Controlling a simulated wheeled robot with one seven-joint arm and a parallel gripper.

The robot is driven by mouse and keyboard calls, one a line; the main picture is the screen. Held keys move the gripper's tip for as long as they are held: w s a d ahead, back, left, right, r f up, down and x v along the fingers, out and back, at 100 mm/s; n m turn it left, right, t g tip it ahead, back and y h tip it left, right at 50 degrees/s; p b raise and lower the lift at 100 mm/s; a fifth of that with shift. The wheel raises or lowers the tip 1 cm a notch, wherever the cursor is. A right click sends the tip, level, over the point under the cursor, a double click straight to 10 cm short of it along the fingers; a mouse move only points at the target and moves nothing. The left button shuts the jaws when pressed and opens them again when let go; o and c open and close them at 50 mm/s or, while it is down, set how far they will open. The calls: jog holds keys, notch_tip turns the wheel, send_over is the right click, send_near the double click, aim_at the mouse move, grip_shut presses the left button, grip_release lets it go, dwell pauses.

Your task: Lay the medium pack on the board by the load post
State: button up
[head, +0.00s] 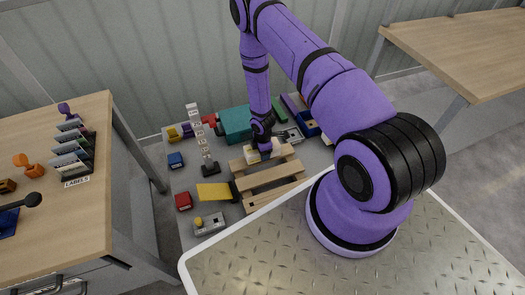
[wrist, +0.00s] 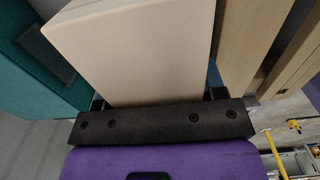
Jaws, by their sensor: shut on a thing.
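My gripper (head: 263,146) points down over the far end of the wooden slatted pallet (head: 270,177). In the wrist view my gripper (wrist: 157,100) is shut on a pale beige pack (wrist: 135,45), with a dark finger at each side. The pack also shows as a cream block (head: 252,157) at the gripper in the head view, partly hidden by it. I cannot tell whether the pack touches the slats. A white lettered post (head: 202,138) on a dark foot stands left of the pallet. Which surface is the board is not clear; a yellow plate (head: 214,192) lies left of the pallet.
A teal box (head: 235,123) stands close behind the gripper and fills the wrist view's left edge. A desk (head: 55,200) with label racks is at the left. Grey surface around the post's foot is partly free.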

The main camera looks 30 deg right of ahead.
jog(key=shift+f, duration=0.8)
jog(key=o, duration=1.2)
jog(key=shift+r, duration=0.1)
notch_tip(320, 180, up, 11)
jog(key=shift+f, duration=0.2)
